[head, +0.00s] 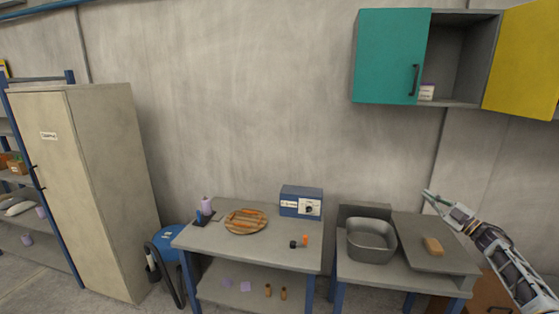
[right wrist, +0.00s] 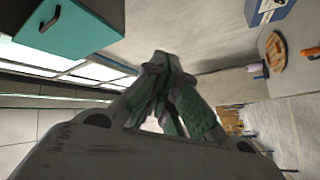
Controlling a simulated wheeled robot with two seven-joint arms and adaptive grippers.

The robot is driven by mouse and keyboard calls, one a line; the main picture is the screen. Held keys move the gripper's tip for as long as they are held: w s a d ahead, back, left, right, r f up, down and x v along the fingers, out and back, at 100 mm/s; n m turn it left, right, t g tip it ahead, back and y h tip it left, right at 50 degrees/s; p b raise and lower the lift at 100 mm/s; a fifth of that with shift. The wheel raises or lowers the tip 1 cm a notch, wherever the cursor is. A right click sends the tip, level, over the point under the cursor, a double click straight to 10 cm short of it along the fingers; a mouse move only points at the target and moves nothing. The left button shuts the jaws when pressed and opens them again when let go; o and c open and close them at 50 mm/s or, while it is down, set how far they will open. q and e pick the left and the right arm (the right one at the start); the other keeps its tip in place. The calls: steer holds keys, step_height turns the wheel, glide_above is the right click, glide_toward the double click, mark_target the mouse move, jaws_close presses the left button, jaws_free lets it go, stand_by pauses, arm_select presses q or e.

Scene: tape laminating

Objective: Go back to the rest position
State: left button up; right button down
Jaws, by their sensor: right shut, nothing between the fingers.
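My right gripper (head: 430,195) is raised at the right of the head view, above the right side of the sink counter. It is shut and empty, and its closed fingers (right wrist: 158,62) fill the middle of the right wrist view. My left gripper is not in view. A blue and white device (head: 301,202) stands at the back right of the worktable (head: 262,254). A round wooden board (head: 240,229) with orange pieces on it lies left of the device. A purple roll (head: 207,206) on a small dark stand is at the table's left end.
A metal basin (head: 371,242) and an orange-brown block (head: 433,246) are on the counter (head: 410,228) below my right arm. A wall cabinet with an open yellow door (head: 523,62) hangs above. A tall beige cabinet (head: 100,190) stands at left. The air around the gripper is clear.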

steer(key=s+a+f+m+g+h, duration=0.1)
steer(key=s+a+f+m+h, duration=0.15)
steer(key=f, duration=1.15)
steer(key=s+a+f+m+g+h, duration=0.15)
steer(key=s+f+m+h, duration=0.25)
steer(key=f, duration=1.1)
steer(key=s+a+f+m+g+h, duration=0.1)
steer(key=s+a+f+m+h, duration=0.2)
steer(key=f, duration=1.1)
steer(key=s+a+f+m+g+h, duration=0.1)
steer(key=s+a+f+g, duration=0.15)
steer(key=s+f, duration=0.75)
steer(key=s+a+f+m+g+h, duration=0.1)
steer(key=s+a+f+g, duration=0.15)
steer(key=s+f, duration=0.75)
steer(key=s+a+f+g, duration=0.2)
steer(key=s+a+f, duration=0.3)
steer(key=s, duration=0.9)
steer(key=s+a+f+m+g, duration=0.1)
steer(key=s+a+f+g, duration=0.2)
steer(key=s, duration=1)
steer(key=s+a+f+m+g, duration=0.1)
steer(key=s+a+f+g, duration=0.2)
steer(key=s+a+f, duration=0.5)
steer(key=s+f, duration=0.1)
steer(key=s, duration=0.5)
steer(key=shift+s+f+y, duration=0.3)
steer(key=shift+s+y, duration=0.05)
steer(key=shift+g, duration=0.25)
